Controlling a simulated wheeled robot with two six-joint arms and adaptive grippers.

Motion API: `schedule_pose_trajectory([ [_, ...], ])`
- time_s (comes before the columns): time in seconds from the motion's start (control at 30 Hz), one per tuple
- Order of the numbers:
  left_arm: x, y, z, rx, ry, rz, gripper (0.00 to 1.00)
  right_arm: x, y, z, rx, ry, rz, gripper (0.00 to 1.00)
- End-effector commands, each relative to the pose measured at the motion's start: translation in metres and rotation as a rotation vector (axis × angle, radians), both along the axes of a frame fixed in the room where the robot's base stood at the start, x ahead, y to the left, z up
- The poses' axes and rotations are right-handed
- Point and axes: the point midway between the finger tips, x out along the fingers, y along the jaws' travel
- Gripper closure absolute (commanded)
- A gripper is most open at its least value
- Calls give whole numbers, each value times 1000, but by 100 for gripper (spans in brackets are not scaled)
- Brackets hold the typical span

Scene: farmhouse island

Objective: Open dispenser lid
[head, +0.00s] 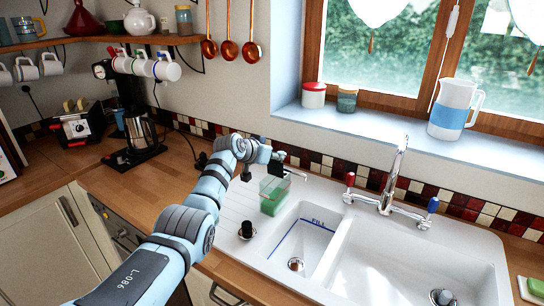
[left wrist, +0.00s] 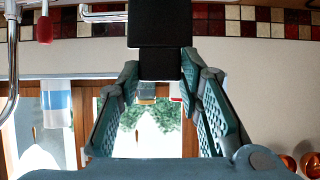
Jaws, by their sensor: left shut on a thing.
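The dispenser is a clear squarish bottle (head: 274,195) with green liquid, standing on the sink's left drainboard. A black pump top with a thin silver spout (head: 295,174) is just above the bottle's rim. My left gripper (head: 277,157) is shut on the narrow knob of this black top. In the left wrist view, my gripper's fingers (left wrist: 160,85) flank the narrow part of the black top (left wrist: 160,28), and the wider block lies beyond it. I cannot tell whether the top rests on the bottle or is lifted clear. My right gripper is out of view.
The white double sink (head: 420,255) lies to the right, with a chrome tap (head: 393,180). A black knob in a metal ring (head: 247,229) stands on the drainboard. A coffee machine (head: 133,130) is at the left. Jars and a pitcher (head: 455,109) stand on the sill.

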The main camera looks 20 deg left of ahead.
Motion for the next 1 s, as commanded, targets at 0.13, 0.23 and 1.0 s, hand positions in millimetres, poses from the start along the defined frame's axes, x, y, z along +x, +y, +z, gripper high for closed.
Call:
schedule_pose_trajectory([
  [0.13,1,-1,3,-3,-7,0,100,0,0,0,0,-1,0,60],
  [0.23,1,0,3,-4,-6,1,100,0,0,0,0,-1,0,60],
  [1.0,-28,5,16,3,-3,2,47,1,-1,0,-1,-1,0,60],
])
